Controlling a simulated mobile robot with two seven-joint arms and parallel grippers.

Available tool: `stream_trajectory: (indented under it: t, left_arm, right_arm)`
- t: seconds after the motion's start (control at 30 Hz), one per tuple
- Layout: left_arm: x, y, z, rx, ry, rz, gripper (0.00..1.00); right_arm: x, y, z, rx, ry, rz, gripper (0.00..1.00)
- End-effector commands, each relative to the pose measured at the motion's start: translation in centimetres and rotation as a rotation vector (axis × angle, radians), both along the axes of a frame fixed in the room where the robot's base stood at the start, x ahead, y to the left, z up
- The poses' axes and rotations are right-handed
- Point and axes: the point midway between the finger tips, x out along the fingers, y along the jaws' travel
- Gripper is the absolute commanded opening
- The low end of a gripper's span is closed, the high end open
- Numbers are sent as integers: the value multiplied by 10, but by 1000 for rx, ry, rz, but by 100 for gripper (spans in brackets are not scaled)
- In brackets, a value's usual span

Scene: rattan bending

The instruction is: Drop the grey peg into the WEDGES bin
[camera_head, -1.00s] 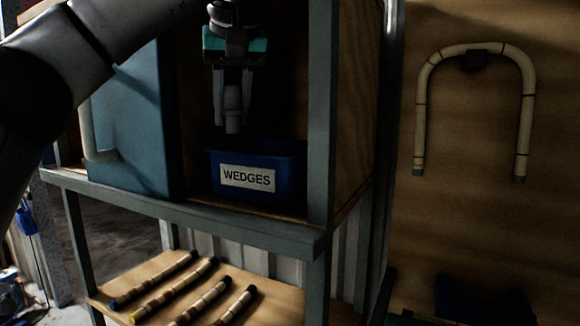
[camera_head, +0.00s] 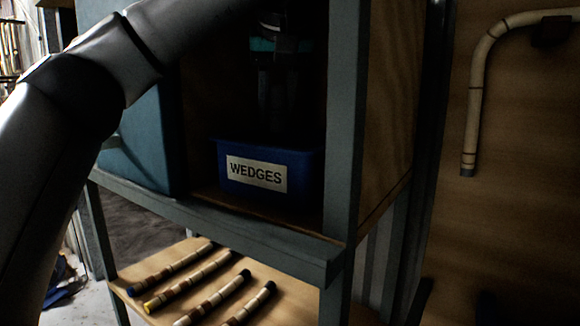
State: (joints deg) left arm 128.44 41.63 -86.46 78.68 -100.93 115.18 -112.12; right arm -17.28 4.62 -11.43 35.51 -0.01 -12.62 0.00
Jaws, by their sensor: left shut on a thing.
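The blue WEDGES bin (camera_head: 305,168) stands on the cabinet's shelf, with its white label facing me. My left gripper (camera_head: 277,118) is inside the dark compartment, above the bin or just at its rim. It is upright, fingers pointing down, shut on the grey peg. The peg shows only dimly between the fingers in the shadow, and its lower end cannot be made out. My right gripper is not in view.
The cabinet's open blue door (camera_head: 140,130) is left of the bin, and a grey post (camera_head: 343,120) is to its right. Several banded rattan poles (camera_head: 185,290) lie on the lower shelf. A bent rattan piece (camera_head: 474,110) hangs at the right.

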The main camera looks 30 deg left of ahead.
Motion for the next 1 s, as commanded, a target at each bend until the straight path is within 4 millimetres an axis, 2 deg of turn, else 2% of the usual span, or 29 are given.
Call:
stream_trajectory:
  t: [0.1, 0.23, 0.63, 0.67, 0.93, 1.0]
  left_arm:
    - [0, 0, -17, 0, 1, 1, 0]
    - [0, 1, -27, 0, 1, 1, 0]
    - [0, 1, -30, 0, 2, 2, 0]
    - [0, 1, -30, 0, 2, 2, 36]
    - [0, 1, -30, 0, 2, 2, 67]
    - [0, 1, -30, 0, 2, 2, 68]
  right_arm:
    - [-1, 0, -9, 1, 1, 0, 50]
    - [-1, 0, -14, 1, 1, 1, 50]
    - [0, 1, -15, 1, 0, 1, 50]
    - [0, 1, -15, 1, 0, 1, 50]
    - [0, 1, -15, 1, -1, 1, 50]
    - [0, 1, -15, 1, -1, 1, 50]
